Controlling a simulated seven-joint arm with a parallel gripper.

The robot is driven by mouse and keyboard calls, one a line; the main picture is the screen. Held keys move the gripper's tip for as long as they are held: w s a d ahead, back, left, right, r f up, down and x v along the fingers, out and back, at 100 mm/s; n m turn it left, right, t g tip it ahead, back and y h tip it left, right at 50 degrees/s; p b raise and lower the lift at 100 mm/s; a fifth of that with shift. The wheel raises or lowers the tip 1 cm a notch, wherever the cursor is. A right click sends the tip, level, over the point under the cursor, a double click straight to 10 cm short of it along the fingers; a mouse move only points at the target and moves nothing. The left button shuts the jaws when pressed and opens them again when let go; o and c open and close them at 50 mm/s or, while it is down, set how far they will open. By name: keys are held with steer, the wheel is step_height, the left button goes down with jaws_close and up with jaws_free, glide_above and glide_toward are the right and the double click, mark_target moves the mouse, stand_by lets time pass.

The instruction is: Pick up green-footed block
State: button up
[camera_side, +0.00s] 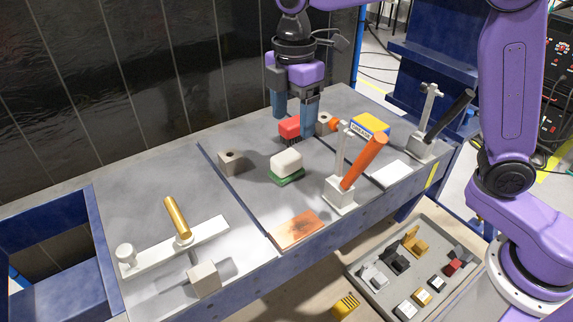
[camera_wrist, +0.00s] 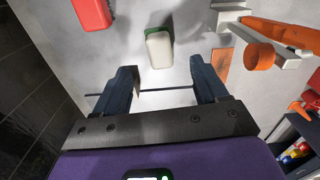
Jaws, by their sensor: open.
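The green-footed block (camera_side: 286,162) is a white rounded block on a green base, resting upright on the grey table plate. In the wrist view it (camera_wrist: 158,50) lies just beyond the fingertips, roughly centred between them, with a green edge showing. My gripper (camera_side: 294,124) points down with its blue fingers apart and nothing held. In the side view it is above and behind the block, to its right. Its fingers also show in the wrist view (camera_wrist: 166,75). The fingers' exact height above the plate is hard to tell.
A red block (camera_side: 289,127) stands behind the green-footed block. A grey holed block (camera_side: 231,163) is to its left. An orange-handled clamp (camera_side: 345,180) stands at right front, with an orange-brown plate (camera_side: 296,229) nearby. A yellow-blue box (camera_side: 370,126) is farther right.

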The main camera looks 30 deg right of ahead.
mark_target(288, 155)
step_height(288, 155, down, 5)
steer(key=shift+f, duration=0.1)
steer(key=shift+a+f, duration=0.25)
steer(key=shift+f, duration=1)
steer(key=shift+a+f, duration=0.2)
steer(key=shift+f, duration=1.05)
steer(key=c, duration=1)
